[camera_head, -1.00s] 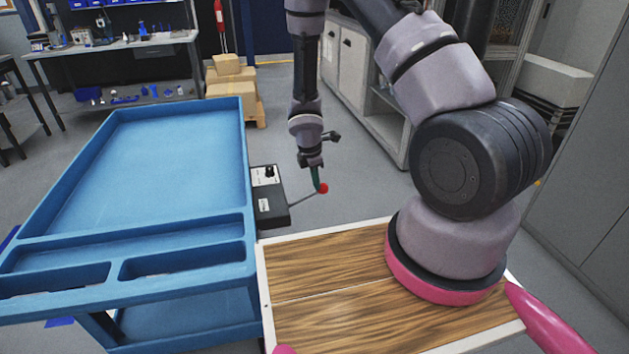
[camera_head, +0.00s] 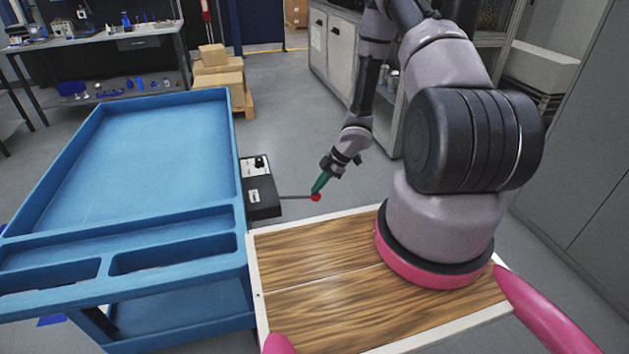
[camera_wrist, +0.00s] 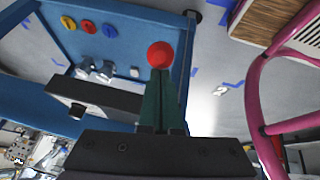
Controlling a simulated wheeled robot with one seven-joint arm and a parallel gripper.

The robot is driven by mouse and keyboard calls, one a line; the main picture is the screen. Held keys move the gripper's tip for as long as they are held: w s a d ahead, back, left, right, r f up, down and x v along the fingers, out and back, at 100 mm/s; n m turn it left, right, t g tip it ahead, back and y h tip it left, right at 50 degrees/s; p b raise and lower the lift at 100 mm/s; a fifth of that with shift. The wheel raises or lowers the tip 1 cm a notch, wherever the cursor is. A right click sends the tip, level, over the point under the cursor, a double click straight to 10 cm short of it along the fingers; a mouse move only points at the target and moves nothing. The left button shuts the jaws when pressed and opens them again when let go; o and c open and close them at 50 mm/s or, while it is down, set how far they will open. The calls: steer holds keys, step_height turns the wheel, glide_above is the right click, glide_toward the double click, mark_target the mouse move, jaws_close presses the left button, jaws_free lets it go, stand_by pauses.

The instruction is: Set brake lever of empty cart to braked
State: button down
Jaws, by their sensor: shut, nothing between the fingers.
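The empty blue cart (camera_head: 165,150) stands at the left in the head view. A black brake box (camera_head: 262,196) is fixed to its right side. The thin brake lever (camera_head: 292,197) sticks out from the box to the right and ends in a red knob (camera_head: 316,197). My gripper (camera_head: 318,188) is shut, with its green fingertips at the knob. In the wrist view the red knob (camera_wrist: 160,55) lies right at the tips of my shut green fingers (camera_wrist: 160,95). I cannot tell whether they touch it. The box labels are too small to read.
My wooden-topped base (camera_head: 330,265) is close to the cart's right side. Cardboard boxes (camera_head: 218,75) on a pallet and a workbench (camera_head: 100,50) stand at the back. Grey cabinets (camera_head: 335,50) stand behind my arm. The floor right of the brake box is clear.

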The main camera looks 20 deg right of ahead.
mark_target(318, 198)
step_height(318, 198, down, 3)
steer(key=shift+f+y, duration=0.15)
steer(key=shift+y, duration=1.05)
steer(key=shift+s+f, duration=0.1)
steer(key=shift+f, duration=0.45)
steer(key=shift+s+f, duration=0.1)
steer(key=shift+f, duration=0.1)
steer(key=shift+r, duration=0.1)
